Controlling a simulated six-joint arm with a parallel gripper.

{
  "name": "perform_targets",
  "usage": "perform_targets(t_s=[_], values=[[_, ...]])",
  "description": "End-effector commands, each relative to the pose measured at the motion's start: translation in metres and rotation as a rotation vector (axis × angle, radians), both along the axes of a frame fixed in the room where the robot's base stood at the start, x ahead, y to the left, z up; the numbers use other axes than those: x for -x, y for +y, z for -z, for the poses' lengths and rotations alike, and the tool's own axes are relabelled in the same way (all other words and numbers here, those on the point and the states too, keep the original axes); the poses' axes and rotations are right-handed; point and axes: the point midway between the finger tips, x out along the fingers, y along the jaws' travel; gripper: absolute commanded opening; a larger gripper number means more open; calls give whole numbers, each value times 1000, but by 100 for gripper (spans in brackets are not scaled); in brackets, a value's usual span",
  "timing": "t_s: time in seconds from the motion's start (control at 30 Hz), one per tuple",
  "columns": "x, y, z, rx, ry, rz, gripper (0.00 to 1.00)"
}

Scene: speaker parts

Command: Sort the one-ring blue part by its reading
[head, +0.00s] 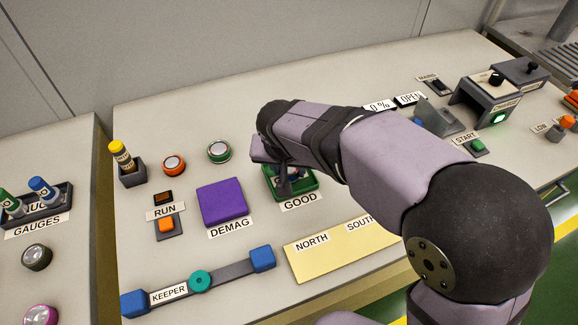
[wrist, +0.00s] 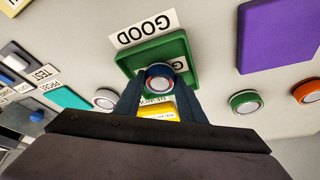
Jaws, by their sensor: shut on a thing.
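My gripper (wrist: 160,84) is shut on a round part (wrist: 160,77) with a silver face; bits of blue and red show at its rim. I take it for the blue part, but its rings cannot be counted here. The part is over the green GOOD tray (wrist: 184,48); I cannot tell whether it touches the tray floor. In the head view my gripper (head: 272,170) is at the back left of the GOOD tray (head: 306,190), and my arm hides much of it. A yellow tray (wrist: 157,113) labelled REWORK shows between the fingers in the wrist view.
The purple DEMAG pad (head: 223,202) lies left of the tray. Green (head: 218,151) and orange (head: 174,164) round parts stand behind it. A yellow NORTH/SOUTH plate (head: 345,250) and the KEEPER bar (head: 225,272) lie in front. Another silver-faced part (wrist: 105,98) stands beside the gripper.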

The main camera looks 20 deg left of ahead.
Motion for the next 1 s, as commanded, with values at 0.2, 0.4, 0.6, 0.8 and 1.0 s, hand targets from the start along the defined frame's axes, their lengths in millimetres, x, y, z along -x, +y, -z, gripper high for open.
perform_targets(t_s=[0.2, 0.4, 0.6, 0.8, 1.0], values=[[0, 0, 4, -1, -1, 0, 2], [0, 0, 5, -1, -2, 0, 55], [0, 0, 5, 0, -1, 0, 58], [1, 0, 2, 0, 0, 0, 58], [8, -2, -17, -3, -3, 0, 58]])
